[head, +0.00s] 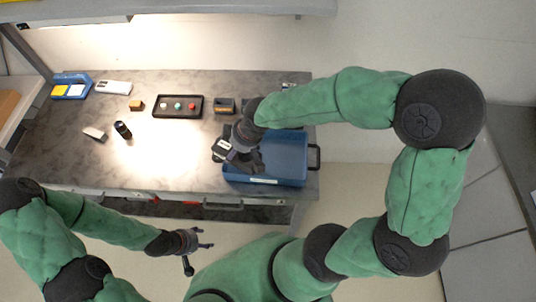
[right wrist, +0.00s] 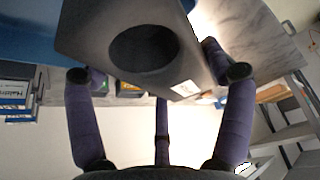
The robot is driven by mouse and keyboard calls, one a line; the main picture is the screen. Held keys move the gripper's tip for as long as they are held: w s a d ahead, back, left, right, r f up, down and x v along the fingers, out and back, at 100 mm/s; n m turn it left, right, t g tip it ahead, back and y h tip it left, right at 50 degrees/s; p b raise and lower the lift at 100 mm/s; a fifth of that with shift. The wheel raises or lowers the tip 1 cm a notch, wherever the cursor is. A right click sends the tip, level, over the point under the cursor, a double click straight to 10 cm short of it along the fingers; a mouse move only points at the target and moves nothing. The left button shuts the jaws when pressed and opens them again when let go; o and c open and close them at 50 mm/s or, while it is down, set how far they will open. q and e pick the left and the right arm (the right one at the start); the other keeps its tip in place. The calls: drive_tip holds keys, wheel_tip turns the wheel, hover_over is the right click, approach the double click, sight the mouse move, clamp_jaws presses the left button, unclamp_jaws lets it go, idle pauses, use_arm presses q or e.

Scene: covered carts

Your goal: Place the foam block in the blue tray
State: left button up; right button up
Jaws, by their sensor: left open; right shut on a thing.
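The foam block (right wrist: 92,42) is a dark grey block with a round dark hole and a small white label. It fills the upper part of the right wrist view. My right gripper (head: 240,148) is shut on it, with its fingers around the block. In the head view they are over the left part of the blue tray (head: 287,150) at the cart's right end. Whether the block touches the tray cannot be told. The gripper and block hide part of the tray. My left gripper (head: 204,241) is open and empty, in front of the cart.
On the grey cart top (head: 60,140) stand a black tray with coloured buttons (head: 178,106), a brown block (head: 136,104), a dark cylinder (head: 123,130), a pale block (head: 94,133), a white box (head: 113,87) and a blue holder (head: 71,86). The front middle is clear.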

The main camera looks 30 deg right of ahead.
sight(234, 160)
drive_tip(key=s+a+n, duration=0.1)
drive_tip(key=s+r+n+p, duration=0.1)
drive_tip(key=s+a+r+n+g+y+p, duration=0.1)
drive_tip(key=n, duration=0.1)
drive_tip(key=shift+s+a+r, duration=0.15)
drive_tip(key=shift+s+a, duration=0.15)
drive_tip(key=shift+s, duration=0.1)
drive_tip(key=shift+n, duration=0.4)
drive_tip(key=w+d+f, duration=0.1)
drive_tip(key=d+f, duration=0.2)
drive_tip(key=d, duration=0.1)
drive_tip(key=w+d+f+b, duration=0.1)
drive_tip(key=d+f, duration=0.2)
drive_tip(key=d, duration=0.1)
drive_tip(key=w+d+f+b, duration=0.1)
drive_tip(key=w+d+f, duration=0.1)
drive_tip(key=d+f, duration=0.1)
drive_tip(key=shift+d, duration=0.5)
drive_tip(key=shift+w+d+f, duration=0.1)
drive_tip(key=shift+d+f, duration=0.05)
drive_tip(key=shift+f, duration=0.1)
drive_tip(key=shift+w+d+f+b, duration=0.15)
drive_tip(key=shift+f+b, duration=0.25)
drive_tip(key=shift+f, duration=1.25)
